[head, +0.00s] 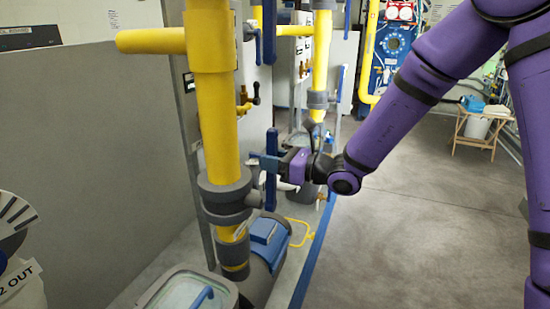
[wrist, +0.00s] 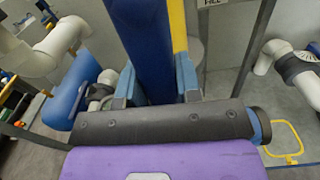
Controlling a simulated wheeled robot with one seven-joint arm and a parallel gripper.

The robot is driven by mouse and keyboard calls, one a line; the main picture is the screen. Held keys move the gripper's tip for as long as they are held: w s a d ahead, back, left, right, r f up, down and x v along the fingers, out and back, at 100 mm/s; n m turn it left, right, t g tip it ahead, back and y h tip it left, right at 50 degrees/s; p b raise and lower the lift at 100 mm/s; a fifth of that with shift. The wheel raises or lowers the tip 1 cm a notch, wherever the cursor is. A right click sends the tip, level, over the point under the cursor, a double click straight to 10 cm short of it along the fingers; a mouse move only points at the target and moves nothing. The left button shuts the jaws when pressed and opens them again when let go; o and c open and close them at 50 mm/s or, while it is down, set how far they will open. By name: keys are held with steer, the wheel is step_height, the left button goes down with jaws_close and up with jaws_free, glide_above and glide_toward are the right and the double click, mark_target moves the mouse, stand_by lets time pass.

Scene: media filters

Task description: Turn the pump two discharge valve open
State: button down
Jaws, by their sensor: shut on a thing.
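The valve is a grey body (head: 224,198) around a vertical yellow pipe (head: 219,130). Its blue lever (head: 271,190) stands upright beside the pipe, roughly in line with it. My gripper (head: 268,163) reaches in from the right and is shut on this lever, above where the lever meets the valve stem. In the wrist view the blue lever (wrist: 146,45) runs up from between the two blue fingers of my gripper (wrist: 157,88). The part of the lever below the fingers is hidden there by my gripper body.
A blue and grey pump motor (head: 265,238) sits below the valve. A label reading "2 OUT" (head: 20,278) is at lower left. A second yellow pipe (head: 321,55) stands behind. A wooden stand (head: 480,128) is at back right. The floor (head: 430,225) to the right is clear.

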steer(key=shift+s+a+n, duration=0.15)
steer(key=shift+s+n, duration=0.25)
steer(key=shift+s, duration=0.05)
steer(key=shift+f, duration=0.1)
steer(key=c, duration=0.8)
jaws_free()
steer(key=v, duration=1)
steer(key=shift+s+d, duration=0.15)
steer(key=shift+d, duration=0.25)
